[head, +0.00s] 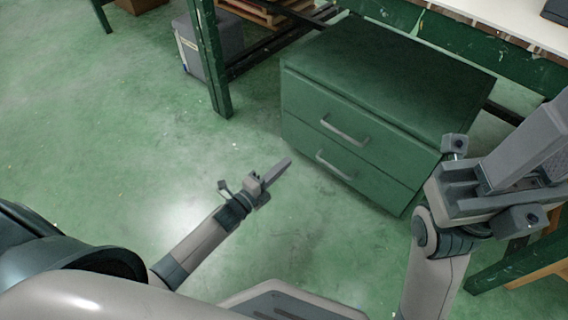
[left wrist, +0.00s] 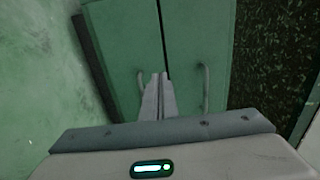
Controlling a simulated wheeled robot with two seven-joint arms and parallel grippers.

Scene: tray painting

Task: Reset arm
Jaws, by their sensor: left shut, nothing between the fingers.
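My left gripper (head: 286,165) comes in from the left in the head view, low over the floor in front of the green drawer cabinet. Its fingers are shut with nothing between them. In the left wrist view the two fingers (left wrist: 158,78) lie together, and the cabinet's drawer fronts and handles show beyond them. My right gripper (head: 535,145) is large at the right edge of the head view, pointing up and right. Its fingertips run out of the picture, so I cannot tell whether it is open.
The green cabinet (head: 390,75) has two closed drawers with metal handles (head: 345,130). A green-legged workbench (head: 208,55) stands behind it, with a grey bin (head: 222,45) and a wooden pallet (head: 262,12) underneath. The green floor (head: 120,140) at the left is clear.

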